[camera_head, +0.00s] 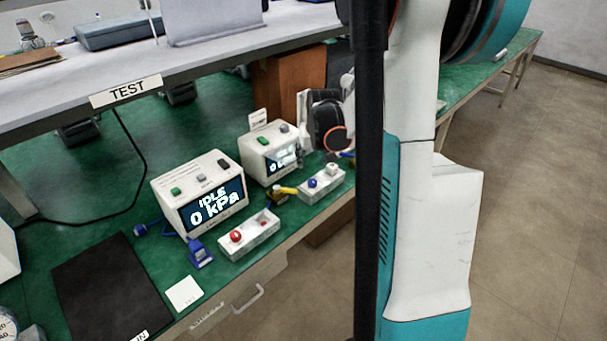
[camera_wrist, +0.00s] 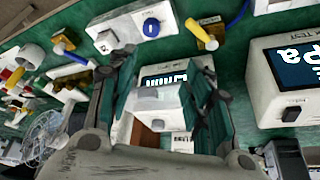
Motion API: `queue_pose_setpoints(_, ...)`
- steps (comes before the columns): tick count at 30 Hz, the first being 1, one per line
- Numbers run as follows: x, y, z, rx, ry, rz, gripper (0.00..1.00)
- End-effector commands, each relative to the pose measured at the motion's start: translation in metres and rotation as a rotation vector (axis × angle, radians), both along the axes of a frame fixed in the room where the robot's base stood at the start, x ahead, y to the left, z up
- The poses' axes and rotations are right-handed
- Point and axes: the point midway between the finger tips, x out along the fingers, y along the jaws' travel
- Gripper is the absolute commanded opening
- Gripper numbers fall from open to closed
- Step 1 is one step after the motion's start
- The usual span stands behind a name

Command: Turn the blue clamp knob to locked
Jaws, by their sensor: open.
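A round blue knob (camera_head: 313,183) sits on a white block (camera_head: 324,187) in front of the right pump (camera_head: 268,152). It also shows at the top of the wrist view (camera_wrist: 151,27). A separate blue clamp-like piece (camera_head: 200,254) stands before the left pump (camera_head: 203,193), whose screen reads IDLE, 0 kPa. I cannot tell which blue part is the clamp knob. My gripper (camera_wrist: 166,105) is open, its fingers either side of a pump's screen in the wrist view, apart from the round blue knob. In the head view the arm's end is beside the right pump, fingertips unclear.
A yellow-handled piece (camera_head: 284,190) stands between the pumps. A red knob (camera_head: 236,236) is on another white block (camera_head: 250,238). A black mat (camera_head: 110,290) and white card (camera_head: 184,293) lie on the green bench at left. A grey shelf labelled TEST (camera_head: 127,91) overhangs the back.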

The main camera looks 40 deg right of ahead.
Motion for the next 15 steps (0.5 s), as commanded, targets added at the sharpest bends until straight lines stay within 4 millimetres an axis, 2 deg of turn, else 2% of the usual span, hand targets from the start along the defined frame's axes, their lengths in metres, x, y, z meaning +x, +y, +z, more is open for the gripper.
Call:
queue_pose_setpoints(1, -0.004, -0.008, -0.006, 0.003, 0.011, -0.013, 0.46)
queue_pose_setpoints(5, -0.008, -0.015, -0.017, 0.007, 0.027, -0.025, 0.46)
queue_pose_setpoints(8, -0.005, -0.017, -0.027, 0.007, 0.027, -0.025, 0.46)
queue_pose_setpoints(15, 0.011, -0.026, -0.07, 0.007, 0.026, -0.025, 0.46)
